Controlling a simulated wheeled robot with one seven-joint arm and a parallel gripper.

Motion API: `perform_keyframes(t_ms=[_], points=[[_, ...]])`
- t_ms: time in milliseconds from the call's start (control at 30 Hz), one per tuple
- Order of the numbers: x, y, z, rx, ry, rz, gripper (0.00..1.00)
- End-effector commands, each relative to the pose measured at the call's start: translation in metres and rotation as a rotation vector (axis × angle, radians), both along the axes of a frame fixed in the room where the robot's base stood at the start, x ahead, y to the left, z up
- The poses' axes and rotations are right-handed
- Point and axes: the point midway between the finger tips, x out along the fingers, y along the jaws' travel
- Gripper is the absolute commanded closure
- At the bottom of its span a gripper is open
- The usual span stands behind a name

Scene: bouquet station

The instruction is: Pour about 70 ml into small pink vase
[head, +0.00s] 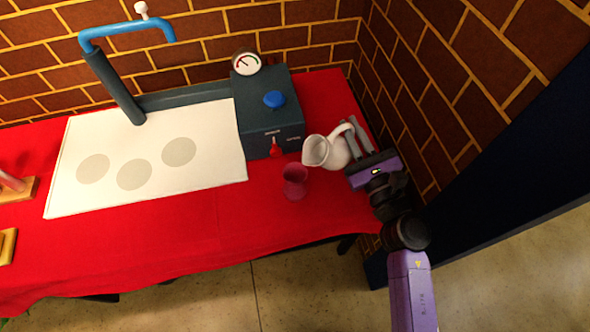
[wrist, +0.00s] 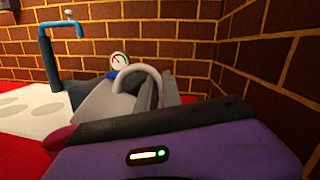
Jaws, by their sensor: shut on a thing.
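A white pitcher (head: 326,152) with a looped handle is tilted to the left, its mouth toward the small pink vase (head: 295,182). The vase stands upright on the red table; I cannot see its fill level. My gripper (head: 357,134) is shut on the pitcher's handle from the right. In the wrist view the pitcher (wrist: 100,105) shows in front of the gripper (wrist: 155,92), and only an edge of the pink vase (wrist: 57,138) shows. I cannot make out a stream of water.
A dark box (head: 268,112) with a round gauge (head: 246,63) and a blue knob stands behind the vase. A white mat (head: 150,165) with grey circles lies left, under a blue tap (head: 120,28). A brick wall (head: 415,100) is close on the right.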

Motion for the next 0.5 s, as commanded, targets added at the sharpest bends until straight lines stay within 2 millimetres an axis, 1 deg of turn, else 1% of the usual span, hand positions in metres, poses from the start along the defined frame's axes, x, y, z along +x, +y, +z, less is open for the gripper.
perform_keyframes(t_ms=[100,500], points=[[-0.001,0.002,0.006,-0.025,-0.019,0.001,1.00],[-0.003,0.005,0.014,-0.089,-0.055,0.000,1.00]])
